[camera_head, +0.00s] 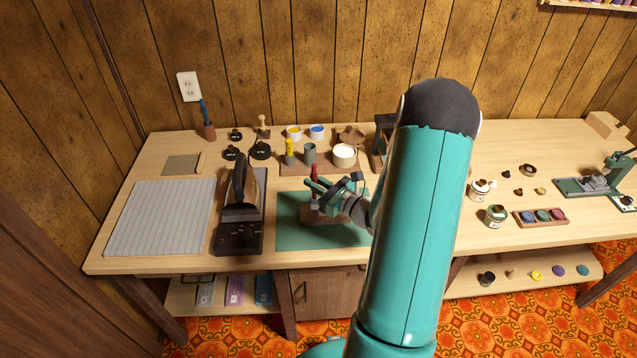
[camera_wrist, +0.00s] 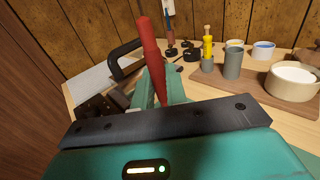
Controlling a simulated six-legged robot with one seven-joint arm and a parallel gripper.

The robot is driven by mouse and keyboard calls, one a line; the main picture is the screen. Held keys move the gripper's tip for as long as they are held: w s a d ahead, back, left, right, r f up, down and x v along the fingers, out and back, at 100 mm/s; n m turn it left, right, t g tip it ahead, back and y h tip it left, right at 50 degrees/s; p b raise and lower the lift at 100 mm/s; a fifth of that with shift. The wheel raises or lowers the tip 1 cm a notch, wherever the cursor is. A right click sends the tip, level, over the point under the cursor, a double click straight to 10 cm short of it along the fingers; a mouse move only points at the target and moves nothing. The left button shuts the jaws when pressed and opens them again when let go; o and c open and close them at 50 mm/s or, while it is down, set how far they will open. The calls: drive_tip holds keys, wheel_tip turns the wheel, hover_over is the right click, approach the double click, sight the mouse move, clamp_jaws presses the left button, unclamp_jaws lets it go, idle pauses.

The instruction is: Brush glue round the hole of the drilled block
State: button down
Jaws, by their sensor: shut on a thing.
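My gripper (camera_head: 322,190) is shut on a red-handled tool (camera_head: 313,173), which looks like the glue brush. In the wrist view the red handle (camera_wrist: 150,50) stands up, slightly tilted, between the teal fingers (camera_wrist: 155,88); its lower end is hidden. A brown block (camera_head: 326,212), seemingly the drilled block, sits on the green mat (camera_head: 292,235) beneath my gripper. The gripper covers much of it, and its hole does not show. I cannot tell whether the brush tip touches it. A white pot (camera_head: 343,155) stands on a wooden tray (camera_head: 318,171) behind.
A flat iron (camera_head: 239,200) stands on a dark base left of the mat, near a grey ribbed pad (camera_head: 160,218). A grey cylinder (camera_head: 310,153) and a yellow-topped holder (camera_head: 289,150) stand behind. Small jars (camera_head: 495,214) are at right.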

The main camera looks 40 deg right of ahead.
idle(0.4)
drive_tip(key=shift+s+d+f, duration=0.1)
drive_tip(key=shift+s+d, duration=0.5)
drive_tip(key=shift+d, duration=0.3)
drive_tip(key=shift+d, duration=0.1)
drive_tip(key=shift+s+d, duration=0.55)
drive_tip(key=shift+d, duration=0.2)
drive_tip(key=shift+s+d, duration=0.55)
drive_tip(key=shift+d, duration=0.2)
drive_tip(key=shift+w+a, duration=0.1)
drive_tip(key=shift+w+a, duration=0.5)
drive_tip(key=shift+a, duration=0.3)
drive_tip(key=shift+w+a, duration=0.55)
drive_tip(key=shift+a, duration=0.25)
drive_tip(key=shift+w+a, duration=0.5)
drive_tip(key=shift+a, duration=0.3)
